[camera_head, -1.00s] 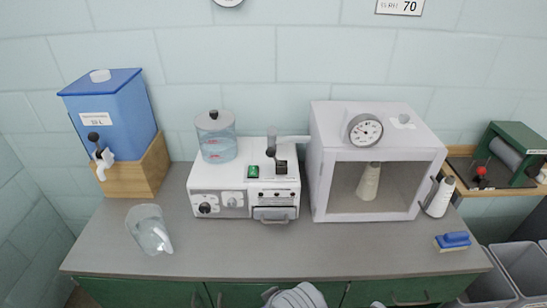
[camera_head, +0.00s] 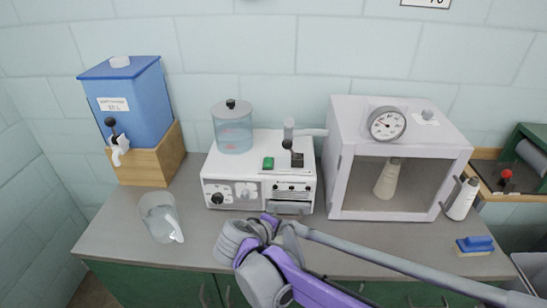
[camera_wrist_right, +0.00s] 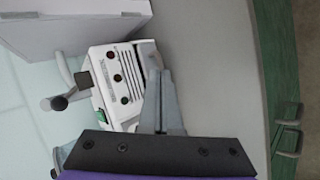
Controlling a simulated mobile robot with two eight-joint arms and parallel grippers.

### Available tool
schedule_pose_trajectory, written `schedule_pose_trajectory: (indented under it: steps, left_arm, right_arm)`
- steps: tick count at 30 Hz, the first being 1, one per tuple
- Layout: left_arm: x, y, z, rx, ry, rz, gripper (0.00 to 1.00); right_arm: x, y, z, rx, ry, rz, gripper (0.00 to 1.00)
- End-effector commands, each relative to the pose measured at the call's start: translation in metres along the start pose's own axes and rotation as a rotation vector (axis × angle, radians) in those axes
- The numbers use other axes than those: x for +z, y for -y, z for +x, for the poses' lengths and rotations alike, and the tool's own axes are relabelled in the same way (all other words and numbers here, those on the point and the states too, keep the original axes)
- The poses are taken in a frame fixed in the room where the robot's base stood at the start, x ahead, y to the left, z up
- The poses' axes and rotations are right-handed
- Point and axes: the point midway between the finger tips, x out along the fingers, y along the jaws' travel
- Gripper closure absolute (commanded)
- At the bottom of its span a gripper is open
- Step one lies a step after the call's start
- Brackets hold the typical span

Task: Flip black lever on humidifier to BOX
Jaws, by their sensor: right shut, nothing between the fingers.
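The humidifier (camera_head: 233,188) is a white box on the counter, with a clear water tank on its top left. A small black lever with a round knob (camera_head: 287,144) stands on its top right, beside a black block and the pale pipe. The lever also shows in the right wrist view (camera_wrist_right: 59,103); its position labels are too small to read. My right gripper (camera_head: 271,220) is in front of the humidifier's lower front, below the lever. In the right wrist view its fingers (camera_wrist_right: 158,78) are together and empty, pointing toward the humidifier's front. My left gripper is not in view.
A green switch (camera_head: 268,163) sits left of the lever. A white glass-fronted box (camera_head: 340,190) with a gauge stands close to the right. A blue water tank (camera_head: 137,105) and a clear jug (camera_head: 160,218) are at left.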

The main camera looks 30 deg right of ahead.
Motion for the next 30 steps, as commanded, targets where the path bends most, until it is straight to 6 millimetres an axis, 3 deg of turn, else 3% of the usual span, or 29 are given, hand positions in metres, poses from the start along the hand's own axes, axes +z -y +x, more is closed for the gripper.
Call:
schedule_pose_trajectory:
  steps: [7, 15, 21, 30]
  left_arm:
    - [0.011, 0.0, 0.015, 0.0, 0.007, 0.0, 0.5]
    - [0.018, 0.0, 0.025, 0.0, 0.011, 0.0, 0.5]
    - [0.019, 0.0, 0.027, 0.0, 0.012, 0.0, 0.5]
    - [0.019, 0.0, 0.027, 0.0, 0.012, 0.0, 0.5]
  right_arm:
    - [-0.076, -0.045, 0.009, 0.389, 0.082, -0.17, 1.0]
    - [-0.142, -0.061, -0.012, 0.737, 0.142, -0.253, 1.0]
    - [-0.16, -0.061, -0.022, 0.844, 0.158, -0.265, 1.0]
    - [-0.161, -0.062, -0.024, 0.855, 0.159, -0.266, 1.0]
